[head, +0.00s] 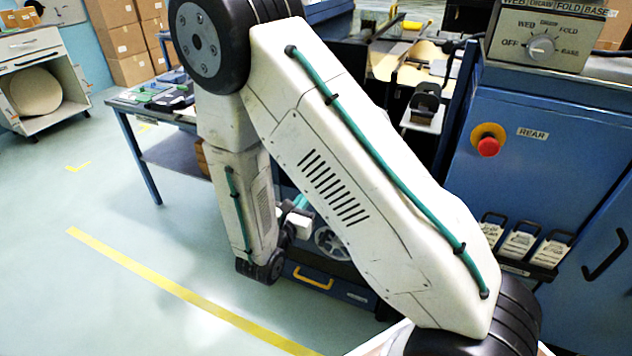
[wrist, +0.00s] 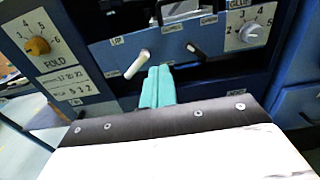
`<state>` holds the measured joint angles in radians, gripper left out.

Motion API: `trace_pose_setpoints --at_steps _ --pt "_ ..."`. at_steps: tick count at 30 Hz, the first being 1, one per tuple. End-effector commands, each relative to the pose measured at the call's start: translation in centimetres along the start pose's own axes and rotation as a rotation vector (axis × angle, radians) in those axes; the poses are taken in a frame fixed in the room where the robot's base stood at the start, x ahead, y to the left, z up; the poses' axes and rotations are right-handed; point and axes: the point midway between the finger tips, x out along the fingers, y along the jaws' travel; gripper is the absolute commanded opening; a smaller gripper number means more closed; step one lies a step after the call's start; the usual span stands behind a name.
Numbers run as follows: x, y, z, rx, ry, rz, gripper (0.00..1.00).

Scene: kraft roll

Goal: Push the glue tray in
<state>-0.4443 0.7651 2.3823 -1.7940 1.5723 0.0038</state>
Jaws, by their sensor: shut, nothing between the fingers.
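My gripper (wrist: 157,88) is shut and empty, its two teal fingers together and pointing at a blue panel of the machine. It shows small and partly hidden behind my arm in the head view (head: 297,203). No part is clearly readable as the glue tray. A low blue drawer front (head: 345,291) with a yellow handle (head: 313,276) shows below my gripper in the head view; I cannot tell if it is the tray. The fingertips overlap the panel's lower edge in the wrist view; contact cannot be told.
Near the fingers are a white lever (wrist: 136,64), a black lever (wrist: 195,51), an orange fold dial (wrist: 38,46) and a white dial (wrist: 251,32). A handwheel (head: 331,243) is beside my gripper. A table (head: 150,135) stands behind my arm. The left floor is clear.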

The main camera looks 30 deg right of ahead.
Motion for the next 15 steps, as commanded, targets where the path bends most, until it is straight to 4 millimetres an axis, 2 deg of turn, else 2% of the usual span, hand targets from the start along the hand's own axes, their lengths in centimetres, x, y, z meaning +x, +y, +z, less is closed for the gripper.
trace_pose_setpoints --at_steps 15 --pt "10.2 -0.3 0.1 0.003 0.0 -0.009 0.0"
